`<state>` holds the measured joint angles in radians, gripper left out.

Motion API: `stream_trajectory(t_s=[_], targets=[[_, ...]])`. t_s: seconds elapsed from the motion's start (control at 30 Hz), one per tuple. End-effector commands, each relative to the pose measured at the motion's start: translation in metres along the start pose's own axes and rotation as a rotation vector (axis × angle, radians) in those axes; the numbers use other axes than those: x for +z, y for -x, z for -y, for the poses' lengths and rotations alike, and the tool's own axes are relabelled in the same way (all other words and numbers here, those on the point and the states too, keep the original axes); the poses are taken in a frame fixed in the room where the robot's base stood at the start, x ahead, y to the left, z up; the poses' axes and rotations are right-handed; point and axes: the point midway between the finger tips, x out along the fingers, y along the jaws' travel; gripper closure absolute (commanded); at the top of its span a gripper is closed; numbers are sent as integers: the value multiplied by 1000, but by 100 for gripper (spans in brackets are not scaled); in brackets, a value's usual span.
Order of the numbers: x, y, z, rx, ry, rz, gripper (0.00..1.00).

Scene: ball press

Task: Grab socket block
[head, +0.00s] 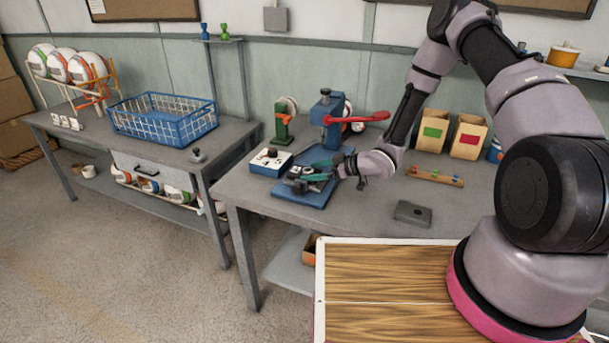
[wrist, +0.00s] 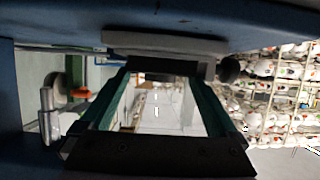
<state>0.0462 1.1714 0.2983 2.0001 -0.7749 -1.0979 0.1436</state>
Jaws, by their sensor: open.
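My gripper (head: 309,172) reaches in from the right, low over the blue base plate (head: 292,197) of the press. Its two green fingers are open and spread apart. In the wrist view the gripper (wrist: 165,78) faces a grey block (wrist: 165,46) lying against the blue plate (wrist: 60,22). A dark part shows between the fingertips, by the block's face. I take this grey block as the socket block; in the head view the fingers partly hide it. I cannot tell whether the fingers touch it.
The blue press (head: 328,118) with its red lever (head: 362,118) stands just behind my gripper. A white-topped blue box (head: 269,162) is to the left. Another grey block (head: 412,213) lies at the table's front right. A wooden strip (head: 434,176) lies behind it. Two cartons stand at the back.

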Motion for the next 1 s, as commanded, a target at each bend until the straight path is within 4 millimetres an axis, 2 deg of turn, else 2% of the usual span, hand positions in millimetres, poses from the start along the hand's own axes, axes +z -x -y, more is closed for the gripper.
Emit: stream_trajectory(t_s=[0.07,0.1,0.27,0.3,0.67,0.87,1.0], targets=[[0,0,0,0,0,0,5],[0,0,0,0,0,0,9],[0,0,0,0,0,0,70],[0,0,0,0,0,-1,73],[-8,3,-1,0,1,-1,73],[-38,16,-2,2,3,-2,73],[-73,31,-2,3,5,-3,73]])
